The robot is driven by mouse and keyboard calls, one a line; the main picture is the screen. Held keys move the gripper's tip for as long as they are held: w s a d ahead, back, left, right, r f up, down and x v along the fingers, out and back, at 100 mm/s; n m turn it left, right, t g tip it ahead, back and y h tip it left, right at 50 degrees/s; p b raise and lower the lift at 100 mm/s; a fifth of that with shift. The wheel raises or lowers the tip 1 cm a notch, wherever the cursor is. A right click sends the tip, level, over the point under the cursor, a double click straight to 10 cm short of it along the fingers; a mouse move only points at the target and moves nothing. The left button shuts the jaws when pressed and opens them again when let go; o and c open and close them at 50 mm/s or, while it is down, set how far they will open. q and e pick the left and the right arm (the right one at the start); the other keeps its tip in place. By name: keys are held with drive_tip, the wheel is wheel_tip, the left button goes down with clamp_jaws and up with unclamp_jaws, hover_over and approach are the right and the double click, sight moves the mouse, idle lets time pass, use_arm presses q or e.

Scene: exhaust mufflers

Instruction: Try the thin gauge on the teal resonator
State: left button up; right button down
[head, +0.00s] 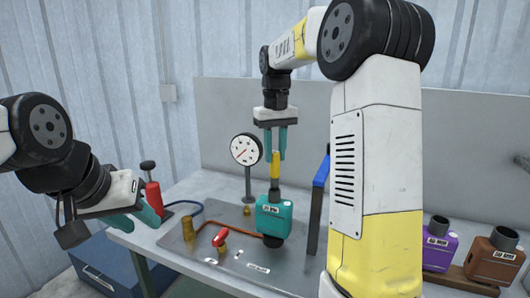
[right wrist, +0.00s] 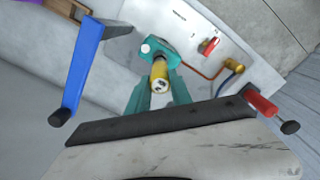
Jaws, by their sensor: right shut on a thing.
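The teal resonator (head: 273,216) stands upright on the metal plate, its dark neck pointing up; it also shows in the right wrist view (right wrist: 150,47). My right gripper (head: 275,150) is directly above it, shut on a yellow gauge (head: 275,165). The gauge hangs upright in line with the neck, its lower end at the neck's top. I cannot tell how far it is inside. The gauge's near end shows in the right wrist view (right wrist: 160,80). My left gripper (head: 142,214) is at the left of the table, fingers apart and empty.
A dial gauge on a stand (head: 245,150), a red clamp handle (head: 220,238) and a brass fitting (head: 188,229) surround the resonator on the plate (head: 205,262). A blue-topped post (head: 320,185) stands close right. Purple (head: 439,250) and brown (head: 494,262) units stand further right.

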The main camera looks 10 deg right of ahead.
sight(275, 162)
drive_tip(key=shift+f, duration=1.8)
idle(0.4)
drive_tip(key=shift+r, duration=0.15)
idle(0.8)
drive_tip(key=shift+r, duration=3.4)
